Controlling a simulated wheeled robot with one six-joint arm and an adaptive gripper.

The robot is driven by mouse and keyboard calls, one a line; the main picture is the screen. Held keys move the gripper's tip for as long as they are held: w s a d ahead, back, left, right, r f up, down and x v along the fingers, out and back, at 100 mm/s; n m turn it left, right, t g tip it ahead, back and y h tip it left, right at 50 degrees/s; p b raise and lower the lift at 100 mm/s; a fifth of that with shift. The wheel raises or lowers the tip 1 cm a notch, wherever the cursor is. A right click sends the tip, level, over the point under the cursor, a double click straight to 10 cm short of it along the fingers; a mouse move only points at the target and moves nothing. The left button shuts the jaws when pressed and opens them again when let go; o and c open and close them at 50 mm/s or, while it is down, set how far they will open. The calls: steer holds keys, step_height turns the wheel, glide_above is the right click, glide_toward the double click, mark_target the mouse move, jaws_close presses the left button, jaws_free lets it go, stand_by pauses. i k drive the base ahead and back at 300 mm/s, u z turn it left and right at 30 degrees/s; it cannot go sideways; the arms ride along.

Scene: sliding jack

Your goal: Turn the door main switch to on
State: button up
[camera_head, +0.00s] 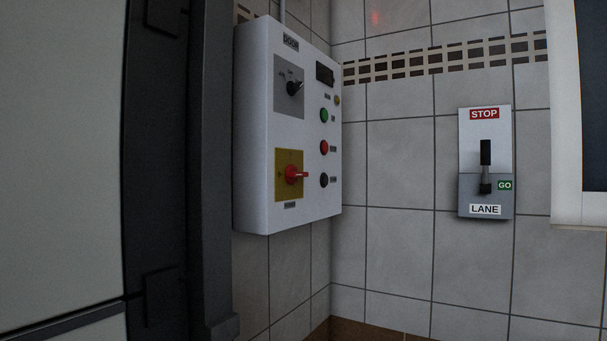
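A white control box (258,130) labelled DOOR hangs on the tiled wall left of the middle. Low on its front is a red rotary switch (294,175) on a yellow plate (284,157), its handle pointing right. The small print on the plate is too blurred to read. Above it sits a black rotary knob (293,88) on a grey plate. A column of green (324,115), red (324,147) and black (324,180) buttons runs along the right side, under a small dark display (324,73). My gripper is not in view.
A dark vertical frame (208,170) and pale door panel (60,150) stand close at left. A window frame (567,110) edges the far right.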

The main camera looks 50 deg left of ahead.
mark_target(291, 175)
steer(key=u, duration=0.9)
steer(key=i, duration=1)
steer(key=u, duration=1)
